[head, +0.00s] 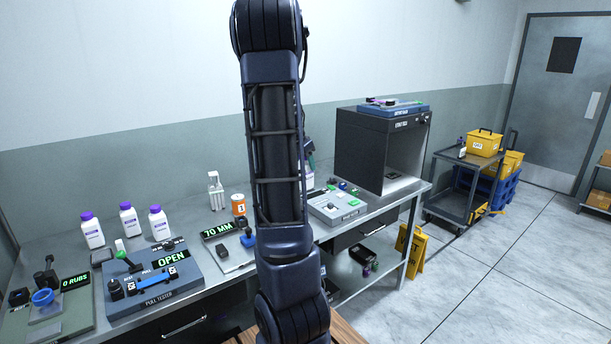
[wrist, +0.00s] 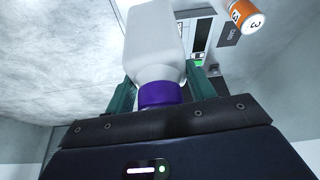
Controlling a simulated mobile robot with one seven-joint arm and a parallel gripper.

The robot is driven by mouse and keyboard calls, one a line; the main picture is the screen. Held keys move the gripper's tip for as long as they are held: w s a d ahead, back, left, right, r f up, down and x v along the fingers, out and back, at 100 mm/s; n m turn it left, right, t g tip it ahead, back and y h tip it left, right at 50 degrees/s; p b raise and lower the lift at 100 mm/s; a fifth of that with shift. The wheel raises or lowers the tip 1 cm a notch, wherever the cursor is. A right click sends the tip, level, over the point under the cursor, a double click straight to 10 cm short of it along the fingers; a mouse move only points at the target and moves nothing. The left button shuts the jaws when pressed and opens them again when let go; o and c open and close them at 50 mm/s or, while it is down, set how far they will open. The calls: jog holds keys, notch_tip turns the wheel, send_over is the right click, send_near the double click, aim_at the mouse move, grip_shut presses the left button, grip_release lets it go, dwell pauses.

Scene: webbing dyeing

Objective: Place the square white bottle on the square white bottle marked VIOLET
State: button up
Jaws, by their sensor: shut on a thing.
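In the wrist view, my gripper (wrist: 160,92) is shut on a square white bottle (wrist: 153,40) with a purple cap (wrist: 160,95). The cap end is nearest the gripper and the body points away; no marking shows on the visible face. In the head view my arm hides the held bottle and most of the gripper. Three white bottles with purple caps, a left one (head: 92,231), a middle one (head: 130,220) and a right one (head: 159,224), stand upright on the bench at left. Their labels are too small to read, so I cannot tell which is marked VIOLET.
A pull tester (head: 152,281) sits in front of the bottles on the bench. A clear-white dispenser bottle (head: 216,190) and an orange container (head: 239,205) stand to their right. An orange container marked 3 (wrist: 240,18) shows in the wrist view. A dark cabinet (head: 371,150) stands further right.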

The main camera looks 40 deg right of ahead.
jog(key=shift+w+r, duration=0.1)
jog(key=shift+r, duration=0.65)
jog(key=w+a+r+n+t+y, duration=0.15)
jog(key=w+a+r+n, duration=0.25)
jog(key=w+a, duration=0.9)
jog(key=w+a+r+n+t, duration=0.2)
jog(key=w+a+r+n, duration=0.2)
jog(key=w+a, duration=0.9)
jog(key=w+a+r+n+y, duration=0.1)
jog(key=w+a+r+n, duration=0.2)
jog(key=a, duration=0.9)
jog(key=w+a+r+n+y, duration=0.1)
jog(key=w+a+n, duration=0.3)
jog(key=a, duration=0.8)
jog(key=w+a+r+n+y, duration=0.15)
jog(key=w+a, duration=0.35)
jog(key=a, duration=0.8)
notch_tip(320, 180, down, 19)
jog(key=shift+w+d+r+t+h, duration=0.15)
jog(key=shift+w+r+t+h, duration=0.05)
jog(key=shift+t+h, duration=0.15)
jog(key=shift+f, duration=0.15)
jog(key=o, duration=1.3)
